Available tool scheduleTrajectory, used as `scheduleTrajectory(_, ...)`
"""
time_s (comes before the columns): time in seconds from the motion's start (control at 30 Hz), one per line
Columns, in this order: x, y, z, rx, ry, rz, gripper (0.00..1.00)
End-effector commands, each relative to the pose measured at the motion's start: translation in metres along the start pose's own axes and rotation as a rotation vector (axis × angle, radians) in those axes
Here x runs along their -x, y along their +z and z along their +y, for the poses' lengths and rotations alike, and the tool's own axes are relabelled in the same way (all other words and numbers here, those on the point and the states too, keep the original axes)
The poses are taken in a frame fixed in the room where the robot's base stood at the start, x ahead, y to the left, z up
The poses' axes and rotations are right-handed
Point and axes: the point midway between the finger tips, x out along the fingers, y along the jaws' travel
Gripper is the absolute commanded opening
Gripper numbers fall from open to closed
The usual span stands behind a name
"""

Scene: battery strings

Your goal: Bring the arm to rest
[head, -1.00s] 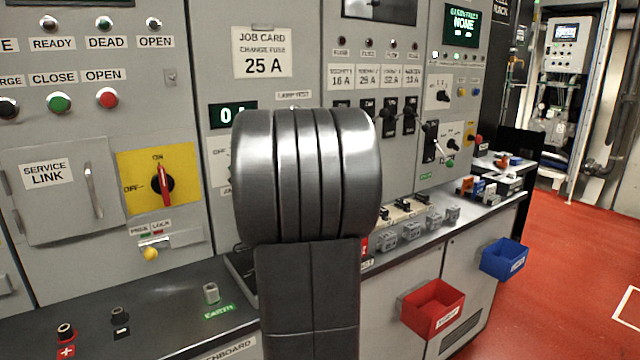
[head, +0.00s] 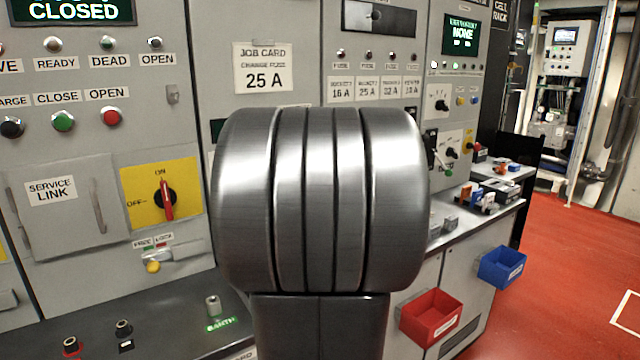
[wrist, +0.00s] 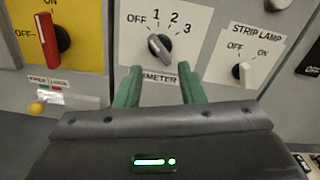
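My arm (head: 320,200) stands folded up in the middle of the head view, large and close to the camera. My gripper is hidden behind it there. In the wrist view the two green fingers of my gripper (wrist: 160,88) are apart with nothing between them. They point at the grey panel, below and either side of a rotary knob (wrist: 159,48) marked OFF, 1, 2, 3. I cannot tell whether the fingertips touch the panel.
A yellow plate with a red switch (head: 166,200) is left of my arm. The bench ledge (head: 160,318) holds terminals. A red bin (head: 431,318) and a blue bin (head: 502,268) hang at right. Red floor (head: 560,290) is clear farther right.

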Motion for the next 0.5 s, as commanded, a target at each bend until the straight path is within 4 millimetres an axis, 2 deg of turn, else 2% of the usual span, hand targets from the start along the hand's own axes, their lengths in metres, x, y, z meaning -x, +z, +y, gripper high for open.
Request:
scheduleTrajectory(0.1,0.018,0.000,0.000,0.002,-0.002,0.001,0.35)
scheduleTrajectory(0.2,0.028,0.000,-0.001,0.001,-0.001,0.000,0.35)
scheduleTrajectory(0.5,0.038,0.000,0.000,0.001,0.000,0.001,0.35)
